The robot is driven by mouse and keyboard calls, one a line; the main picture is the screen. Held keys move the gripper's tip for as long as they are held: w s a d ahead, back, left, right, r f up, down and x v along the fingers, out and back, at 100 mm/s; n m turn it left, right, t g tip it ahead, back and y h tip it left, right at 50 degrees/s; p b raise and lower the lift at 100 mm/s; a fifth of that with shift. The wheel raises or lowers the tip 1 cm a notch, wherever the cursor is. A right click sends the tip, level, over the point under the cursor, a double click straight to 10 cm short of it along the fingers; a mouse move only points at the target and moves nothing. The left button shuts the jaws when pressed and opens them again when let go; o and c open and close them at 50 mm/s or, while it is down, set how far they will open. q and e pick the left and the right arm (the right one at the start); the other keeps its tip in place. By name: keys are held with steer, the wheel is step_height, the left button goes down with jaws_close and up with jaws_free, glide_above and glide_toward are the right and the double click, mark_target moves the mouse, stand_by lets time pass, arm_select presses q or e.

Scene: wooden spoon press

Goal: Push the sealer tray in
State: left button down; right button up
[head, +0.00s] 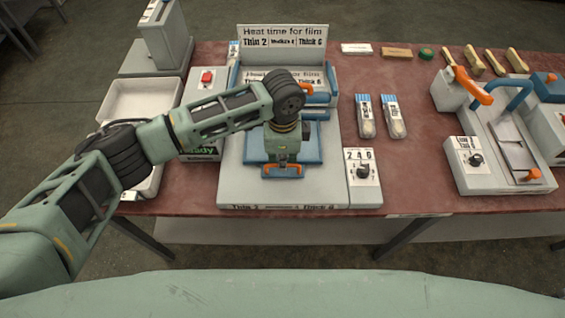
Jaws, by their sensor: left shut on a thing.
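The sealer (230,185) is a pale grey machine in the middle of the table, with a sign at its back. Its blue tray (308,155) lies low at the front of the machine, with an orange handle (282,173) on its front edge. My left gripper (283,164) points down over the tray and is shut on the orange handle. My left arm hides part of the tray and the middle of the sealer. My right gripper is not in view.
A dial box (363,178) stands right of the sealer. Two packed spoons (366,116) lie behind it. A second machine with an orange lever (472,86) stands at right. A white bin (140,98) and a box with a red button (207,77) stand at left.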

arm_select(q)
steer(key=shift+w+r, duration=0.1)
steer(key=shift+w, duration=0.1)
steer(key=c, duration=1.9)
jaws_free()
steer(key=shift+o, duration=0.2)
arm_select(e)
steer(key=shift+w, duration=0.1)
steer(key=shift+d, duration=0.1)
arm_select(q)
step_height(320, 180, up, 12)
